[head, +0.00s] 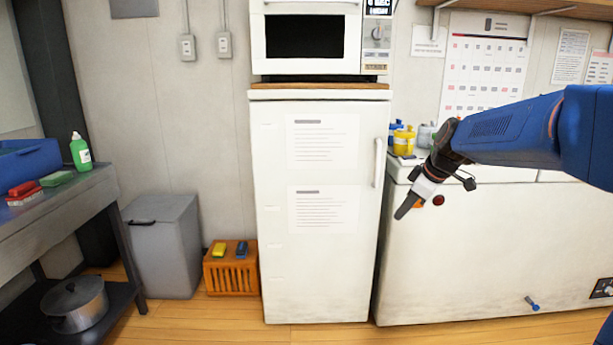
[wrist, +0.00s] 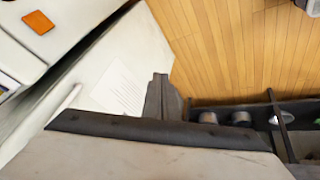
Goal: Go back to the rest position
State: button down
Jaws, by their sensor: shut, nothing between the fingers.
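My gripper (head: 406,207) is at the right in the head view, at the end of my blue arm. It points down and to the left in front of the white chest unit, and its fingers are together with nothing between them. In the wrist view the dark fingers of my gripper (wrist: 163,98) show near the middle, over the view of a white front and the wooden floor. No object is held.
A white fridge (head: 280,250) with a microwave (head: 320,65) on top stands in the middle. A sink bench (head: 80,200) is at the left, with a grey bin (head: 160,255) and an orange crate (head: 232,280) beside it. The wooden floor (head: 210,325) in front is clear.

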jog(key=s+f+m+h, duration=0.1)
jog(key=s+f+m, duration=0.2)
jog(key=s, duration=0.9)
jog(key=s+d+f+m+h, duration=0.1)
jog(key=s+f+m, duration=0.2)
jog(key=s, duration=0.9)
jog(key=s+d+f+m+h, duration=0.1)
jog(key=s+f+m, duration=0.3)
jog(key=s, duration=0.8)
jog(key=shift+s+m, duration=0.35)
jog(key=shift+m, duration=0.25)
jog(key=shift+d, duration=0.1)
